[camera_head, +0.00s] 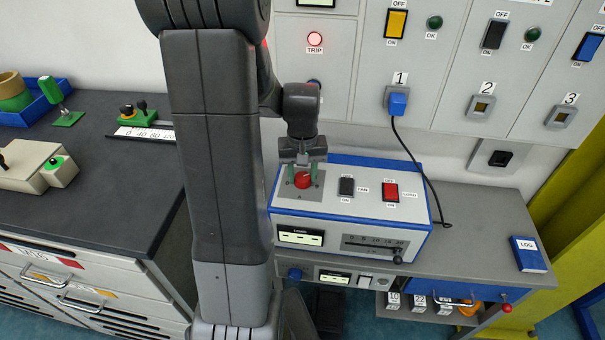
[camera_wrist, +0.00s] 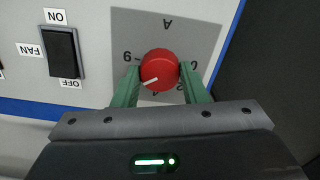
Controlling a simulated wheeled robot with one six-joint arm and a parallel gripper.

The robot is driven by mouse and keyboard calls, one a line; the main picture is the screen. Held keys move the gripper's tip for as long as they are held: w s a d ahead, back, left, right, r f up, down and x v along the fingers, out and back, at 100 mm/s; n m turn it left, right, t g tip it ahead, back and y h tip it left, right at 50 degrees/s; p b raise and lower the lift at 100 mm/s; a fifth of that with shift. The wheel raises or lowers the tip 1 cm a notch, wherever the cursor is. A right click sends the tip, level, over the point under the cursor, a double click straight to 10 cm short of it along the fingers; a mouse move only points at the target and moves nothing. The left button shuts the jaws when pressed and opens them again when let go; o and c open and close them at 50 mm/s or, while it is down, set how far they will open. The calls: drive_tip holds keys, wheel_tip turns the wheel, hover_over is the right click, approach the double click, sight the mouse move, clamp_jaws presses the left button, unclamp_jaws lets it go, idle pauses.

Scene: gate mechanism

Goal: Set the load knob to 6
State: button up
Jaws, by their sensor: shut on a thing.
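The red round knob (camera_wrist: 160,68) sits on a grey scale plate (camera_wrist: 190,30) with upside-down figures around it. Its white pointer mark points to the lower left in the wrist view, between the 4 below it and the 6 at its left. My gripper (camera_wrist: 161,82) has its green fingers on both sides of the knob, shut on it; they partly cover the lower figures. In the head view my gripper (camera_head: 303,178) comes down from above onto the red knob (camera_head: 302,181), on top of the white and blue box (camera_head: 355,222).
A black FAN switch (camera_head: 346,187) and a red switch (camera_head: 390,192) stand right of the knob. A blue plug (camera_head: 398,103) with a black cable is in socket 1 behind. A blue LOG book (camera_head: 528,254) lies at the right of the bench.

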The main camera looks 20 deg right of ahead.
sight(302, 177)
drive_tip(key=shift+n, duration=0.4)
drive_tip(key=o, duration=1)
wheel_tip(302, 177, up, 14)
drive_tip(key=shift+f+b, duration=0.1)
drive_tip(key=shift+b, duration=0.2)
